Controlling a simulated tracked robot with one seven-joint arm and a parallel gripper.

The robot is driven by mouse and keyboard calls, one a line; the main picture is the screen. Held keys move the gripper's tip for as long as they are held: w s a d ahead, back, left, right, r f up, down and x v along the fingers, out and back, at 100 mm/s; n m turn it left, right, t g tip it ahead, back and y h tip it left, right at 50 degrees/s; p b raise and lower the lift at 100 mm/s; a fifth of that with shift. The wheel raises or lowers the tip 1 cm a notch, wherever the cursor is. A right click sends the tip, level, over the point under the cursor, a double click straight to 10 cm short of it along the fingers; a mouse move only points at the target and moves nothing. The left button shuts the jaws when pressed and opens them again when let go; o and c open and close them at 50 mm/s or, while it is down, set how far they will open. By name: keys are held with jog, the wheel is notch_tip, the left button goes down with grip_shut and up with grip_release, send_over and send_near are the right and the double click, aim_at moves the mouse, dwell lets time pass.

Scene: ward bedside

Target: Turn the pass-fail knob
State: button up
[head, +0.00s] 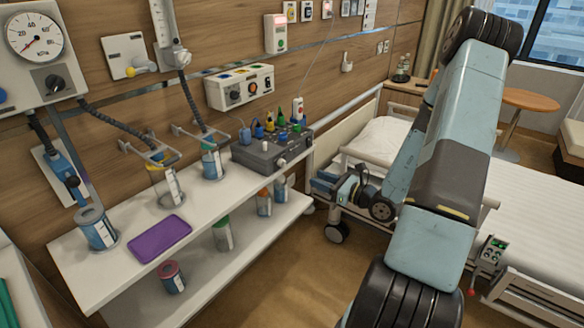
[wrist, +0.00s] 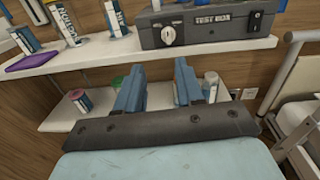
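The grey test box (wrist: 205,29) stands on the upper white shelf, with "TEST BOX" lettering on its front. A white rotary knob (wrist: 168,35) is at the left of that front, and a small dark knob (wrist: 257,15) is at the right. I cannot read which is marked pass-fail. The box also shows in the head view (head: 262,156), with several coloured plugs on top. My gripper (wrist: 158,85) is open, its two blue fingers apart and empty, below and in front of the box. In the head view my gripper (head: 326,183) is right of the box, over the bed side.
The upper shelf (wrist: 110,54) holds labelled canisters and a purple pad (head: 160,239). The lower shelf (head: 205,265) holds several jars. A wall panel with knobs (head: 240,86) hangs above the box. The bed (head: 530,210) and its rail stand to the right.

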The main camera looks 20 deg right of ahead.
jog(key=m, duration=0.1)
send_near(283, 164)
jog(key=x, duration=0.7)
jog(key=shift+w+f+t+h, duration=0.3)
jog(key=shift+w+h, duration=0.1)
